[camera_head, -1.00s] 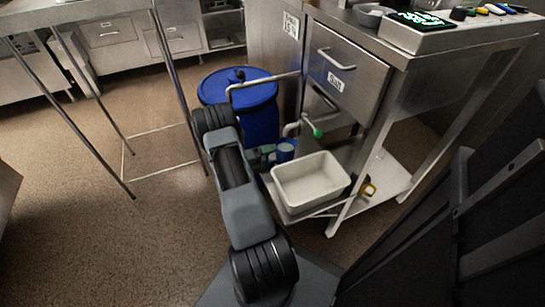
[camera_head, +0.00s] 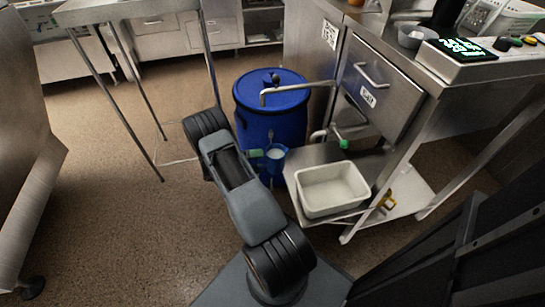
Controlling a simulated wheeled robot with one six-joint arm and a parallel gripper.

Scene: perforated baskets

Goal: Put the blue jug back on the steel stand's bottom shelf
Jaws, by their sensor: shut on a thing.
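The blue jug (camera_head: 275,156) is small in the view, with its pale inside showing from above. It is in front of the blue barrel, just left of the shelf with the white tub. My gripper (camera_head: 262,157) is mostly hidden behind my arm and is shut on the jug at its left side. The steel stand's bottom shelf (camera_head: 408,206) shows under the drawer at the right. I cannot tell the exact gap between the jug and the shelf edge.
A white tub (camera_head: 333,188) occupies the shelf's left front. A yellow-handled item (camera_head: 388,200) is beside it. The lidded blue barrel (camera_head: 270,105) stands behind the jug. A bent pipe (camera_head: 297,88) and a green-tipped handle (camera_head: 343,143) are near. Floor is open at left.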

